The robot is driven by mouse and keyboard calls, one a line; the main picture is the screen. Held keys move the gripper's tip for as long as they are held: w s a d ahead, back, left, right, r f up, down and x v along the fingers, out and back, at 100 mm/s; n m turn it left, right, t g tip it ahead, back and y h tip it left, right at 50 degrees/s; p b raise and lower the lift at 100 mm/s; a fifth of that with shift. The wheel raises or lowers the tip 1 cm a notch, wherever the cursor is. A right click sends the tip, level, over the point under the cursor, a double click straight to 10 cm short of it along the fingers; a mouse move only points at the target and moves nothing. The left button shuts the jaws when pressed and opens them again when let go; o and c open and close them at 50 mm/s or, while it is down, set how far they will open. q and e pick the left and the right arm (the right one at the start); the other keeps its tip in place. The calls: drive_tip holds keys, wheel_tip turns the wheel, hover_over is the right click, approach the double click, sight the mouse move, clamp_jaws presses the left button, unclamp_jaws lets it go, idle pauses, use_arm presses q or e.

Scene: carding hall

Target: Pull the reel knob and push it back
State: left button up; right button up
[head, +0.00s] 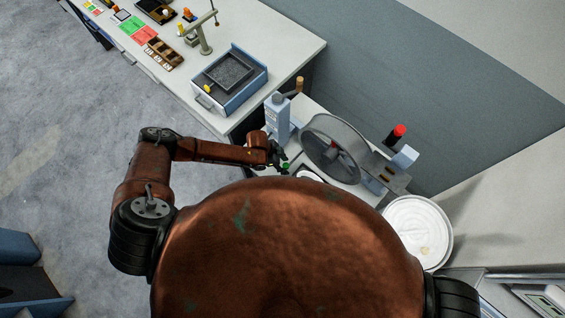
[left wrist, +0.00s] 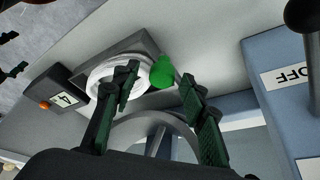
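Part of a spoked wheel (left wrist: 155,122) shows in the left wrist view. A green knob (left wrist: 162,72) sits beside a white ring (left wrist: 98,78); the knob also shows in the head view (head: 286,166). I cannot tell which part is the reel knob. My left gripper (head: 279,164) is at the reel's left; its fingers (left wrist: 160,78) are apart and empty, with the green knob beyond them. My right gripper is out of view.
A blue box (head: 277,118) with a wooden-handled lever stands left of the reel; its OFF label (left wrist: 288,76) is close by. A red-topped post (head: 396,135) and white bin (head: 417,226) are at the right. A table (head: 285,50) holds a blue tray unit (head: 243,99).

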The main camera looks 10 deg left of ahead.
use_arm(q)
drive_tip(key=v, duration=1.2)
drive_tip(key=shift+f, duration=0.1)
